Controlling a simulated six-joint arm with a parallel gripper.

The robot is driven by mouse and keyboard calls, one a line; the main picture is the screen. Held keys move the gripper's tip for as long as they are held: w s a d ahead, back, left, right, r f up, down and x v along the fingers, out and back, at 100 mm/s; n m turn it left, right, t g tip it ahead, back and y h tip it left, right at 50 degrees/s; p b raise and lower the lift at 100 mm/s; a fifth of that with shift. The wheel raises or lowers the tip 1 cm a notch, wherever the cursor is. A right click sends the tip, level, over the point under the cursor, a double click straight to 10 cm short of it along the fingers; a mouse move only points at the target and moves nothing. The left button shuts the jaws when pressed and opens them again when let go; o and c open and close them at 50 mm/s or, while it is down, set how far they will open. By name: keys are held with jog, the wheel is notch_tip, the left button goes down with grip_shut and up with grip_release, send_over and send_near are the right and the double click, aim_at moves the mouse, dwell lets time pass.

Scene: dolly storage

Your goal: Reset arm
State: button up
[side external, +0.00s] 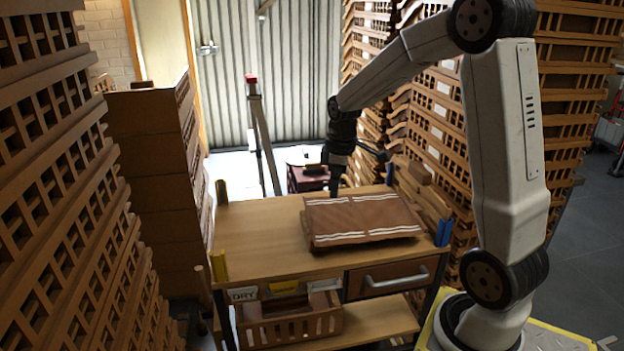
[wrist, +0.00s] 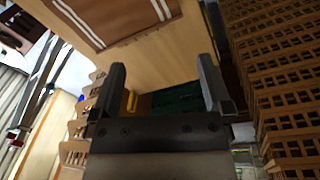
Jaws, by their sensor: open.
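My gripper (side external: 336,186) hangs from the white arm over the back part of the wooden table (side external: 258,234), behind the brown folded cloth-like piece. In the wrist view my gripper (wrist: 161,85) shows two dark fingers standing wide apart with nothing between them. The brown piece with white stripes (side external: 360,218) lies flat on the right half of the table. It also shows at the top of the wrist view (wrist: 105,18), beyond the fingers. I cannot tell from the side view exactly how high the fingertips are above the table.
Tall stacks of brown crates (side external: 60,170) stand at the left, with more behind my arm. A slatted crate (side external: 290,322) sits on the lower shelf. A drawer (side external: 392,278) is under the tabletop. The left half of the tabletop is clear. A tripod-like stand (side external: 262,140) stands behind.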

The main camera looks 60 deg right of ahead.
jog(key=s+a+f+m, duration=0.2)
jog(key=s+a+f, duration=0.1)
jog(key=a, duration=0.6)
jog(key=s+a+f+m+t, duration=0.1)
jog(key=s+a, duration=0.4)
jog(key=a, duration=0.5)
notch_tip(320, 180, down, 3)
jog(key=shift+s+r+m+t+y, duration=0.15)
jog(key=shift+m+t+y, duration=0.15)
jog(key=shift+m, duration=0.4)
